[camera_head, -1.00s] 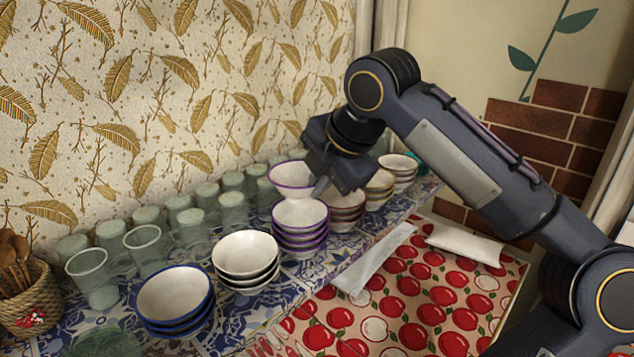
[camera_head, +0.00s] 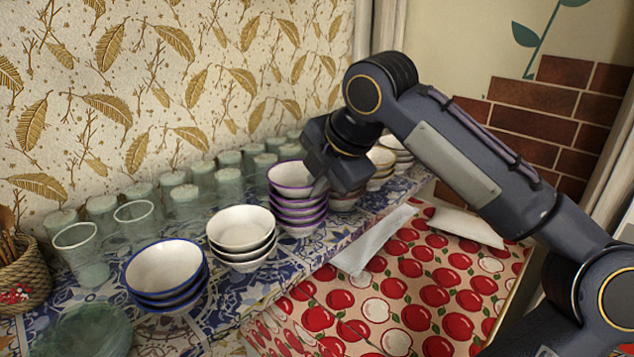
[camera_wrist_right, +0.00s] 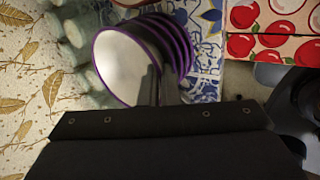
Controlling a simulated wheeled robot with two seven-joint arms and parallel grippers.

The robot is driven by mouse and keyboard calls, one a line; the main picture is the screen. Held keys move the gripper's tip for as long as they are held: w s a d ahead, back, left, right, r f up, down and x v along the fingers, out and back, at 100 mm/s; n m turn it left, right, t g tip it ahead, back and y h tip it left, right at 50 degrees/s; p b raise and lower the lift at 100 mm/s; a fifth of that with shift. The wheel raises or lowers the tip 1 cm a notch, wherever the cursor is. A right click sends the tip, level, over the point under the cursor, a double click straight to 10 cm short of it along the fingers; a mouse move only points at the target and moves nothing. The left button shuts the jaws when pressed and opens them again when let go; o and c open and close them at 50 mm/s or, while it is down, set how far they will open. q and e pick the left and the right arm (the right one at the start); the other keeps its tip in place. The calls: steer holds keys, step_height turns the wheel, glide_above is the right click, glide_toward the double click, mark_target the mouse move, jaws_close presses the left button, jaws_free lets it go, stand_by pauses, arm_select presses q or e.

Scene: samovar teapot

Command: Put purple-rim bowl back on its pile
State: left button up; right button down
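The purple-rim bowl (camera_head: 292,175), white inside, is at the top of the pile of purple-rim bowls (camera_head: 300,216), roughly in line with it and nearly upright. Whether it rests fully on the pile is hard to tell. My right gripper (camera_head: 322,186) is at the bowl's right rim. In the right wrist view the bowl (camera_wrist_right: 122,66) shows with the pile (camera_wrist_right: 181,44) behind it, and the right gripper's fingers (camera_wrist_right: 161,88) are close together, one inside and one outside the rim, shut on it. My left gripper is not in view.
Black-rim bowls (camera_head: 241,228) and blue-rim bowls (camera_head: 166,268) stand left of the pile. More bowls (camera_head: 381,158) stand right, partly behind my gripper. Glasses (camera_head: 228,187) line the wall behind. A red apple-patterned cloth (camera_head: 420,285) lies in front.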

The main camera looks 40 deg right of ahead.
steer(key=shift+f, duration=0.15)
steer(key=c, duration=1.6)
jaws_free()
steer(key=shift+f, duration=0.15)
steer(key=shift+r, duration=0.3)
steer(key=v, duration=0.7)
steer(key=shift+s+r, duration=0.15)
steer(key=shift+r, duration=0.25)
